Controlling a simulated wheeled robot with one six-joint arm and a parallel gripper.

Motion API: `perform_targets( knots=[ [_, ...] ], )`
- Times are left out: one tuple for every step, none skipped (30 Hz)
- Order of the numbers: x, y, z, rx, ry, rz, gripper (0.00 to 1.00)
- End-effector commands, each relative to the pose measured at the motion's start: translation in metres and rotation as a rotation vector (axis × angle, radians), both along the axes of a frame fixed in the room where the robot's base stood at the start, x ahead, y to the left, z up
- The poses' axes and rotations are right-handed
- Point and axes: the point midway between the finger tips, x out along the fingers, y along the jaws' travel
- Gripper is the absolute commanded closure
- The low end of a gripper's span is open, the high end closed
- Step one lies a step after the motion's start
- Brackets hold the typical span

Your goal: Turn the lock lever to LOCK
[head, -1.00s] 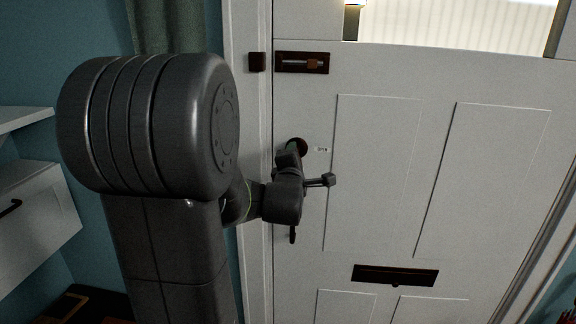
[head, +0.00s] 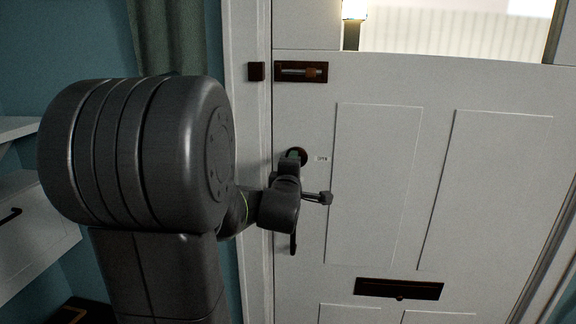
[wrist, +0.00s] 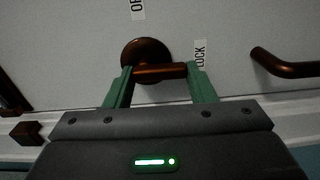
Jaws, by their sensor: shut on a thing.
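The lock lever (wrist: 160,71) is a dark bronze bar on a round rose (wrist: 146,54), mounted on the white door. In the wrist view the bar points right, its tip just below the LOCK label (wrist: 200,53). Another label (wrist: 138,8), cut off by the frame, starts with "O" above the rose. My gripper (wrist: 161,82) has its green fingers at either side of the bar, one near the rose and one near the tip, shut on it. In the head view the rose (head: 301,154) shows only partly behind my gripper (head: 292,155).
A door handle (wrist: 285,65) stands to the right of the lever in the wrist view. A slide bolt (head: 300,72) sits above on the door, and a mail slot (head: 398,289) lower down. A white drawer unit (head: 30,235) stands at the left.

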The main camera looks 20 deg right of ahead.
Motion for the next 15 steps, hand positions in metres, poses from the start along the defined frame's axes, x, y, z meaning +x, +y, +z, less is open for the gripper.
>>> perform_targets(
  knots=[
    [0.0013, 0.0004, 0.0082, -0.01, -0.015, 0.002, 0.73],
    [0.0015, 0.0006, 0.0082, -0.01, -0.015, 0.002, 0.73],
    [0.0016, 0.0007, 0.0081, -0.011, -0.014, 0.002, 0.44],
    [0.0018, 0.0008, 0.008, -0.011, -0.014, 0.002, 0.38],
    [0.0019, 0.001, 0.0076, -0.011, -0.013, 0.001, 0.32],
    [0.0021, 0.0012, 0.0068, -0.01, -0.011, 0.001, 0.28],
    [0.0022, 0.0013, 0.0061, -0.01, -0.01, 0.001, 0.28],
    [0.0024, 0.0014, 0.0054, -0.009, -0.01, 0.001, 0.28],
    [0.0027, 0.0017, 0.0046, -0.008, -0.008, 0.001, 0.28],
    [0.003, 0.002, 0.0041, -0.008, -0.007, 0.001, 0.28],
    [0.0033, 0.0023, 0.0036, -0.007, -0.006, 0.0, 0.28],
    [0.0037, 0.0026, 0.0029, -0.008, -0.005, 0.0, 0.28],
    [0.0041, 0.003, 0.0025, -0.007, -0.004, 0.0, 0.28],
    [0.0042, 0.0035, 0.0022, -0.009, -0.003, 0.0, 0.28],
    [0.0041, 0.0045, 0.0019, -0.009, -0.001, 0.0, 0.28]
  ],
)
